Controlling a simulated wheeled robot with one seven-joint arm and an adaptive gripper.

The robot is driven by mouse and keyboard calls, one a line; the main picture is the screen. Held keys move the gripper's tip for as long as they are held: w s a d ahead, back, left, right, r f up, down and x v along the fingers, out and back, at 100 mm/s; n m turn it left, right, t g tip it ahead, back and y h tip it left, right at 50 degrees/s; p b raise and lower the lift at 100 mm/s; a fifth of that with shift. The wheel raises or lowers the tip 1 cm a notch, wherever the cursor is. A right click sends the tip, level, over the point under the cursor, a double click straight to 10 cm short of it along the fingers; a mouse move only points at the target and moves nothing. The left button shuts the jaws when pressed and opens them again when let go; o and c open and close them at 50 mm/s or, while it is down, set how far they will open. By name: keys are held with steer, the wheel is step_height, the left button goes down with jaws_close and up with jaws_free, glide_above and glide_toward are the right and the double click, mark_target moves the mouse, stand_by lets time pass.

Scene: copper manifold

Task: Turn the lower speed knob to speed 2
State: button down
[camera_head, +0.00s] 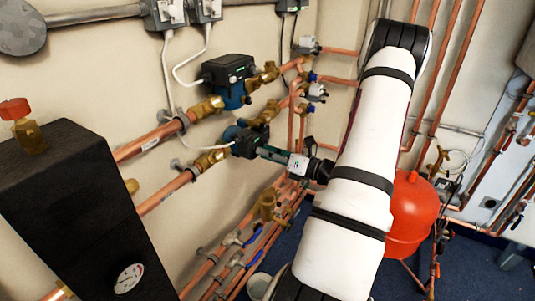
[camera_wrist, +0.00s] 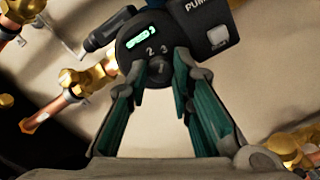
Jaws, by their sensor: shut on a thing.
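The lower pump (camera_head: 243,140) is a dark unit with a teal body on the lower copper line at the wall. In the wrist view its black face (camera_wrist: 140,30) carries a lit green display that seems to read SPEED 3. The digits 2 and 3 show below the display. The small grey speed knob (camera_wrist: 160,70) sits on the face under these digits. My gripper (camera_wrist: 159,76) has its green-padded fingertips on either side of the knob and is shut on it. The knob's pointer is too small to read. In the head view my gripper (camera_head: 262,153) reaches the pump from the right.
The upper pump (camera_head: 230,78) sits close above on a parallel line. Brass valves and copper pipes surround both pumps. A black tank (camera_head: 75,200) with a gauge stands at left, and a red vessel (camera_head: 411,215) stands right of my arm. Blue floor shows below.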

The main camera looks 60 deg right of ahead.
steer(key=shift+n+b, duration=3.1)
steer(key=shift+n, duration=1.1)
steer(key=c, duration=1.4)
jaws_free()
steer(key=shift+s, duration=0.1)
steer(key=s, duration=1.1)
steer(key=shift+s+d, duration=0.4)
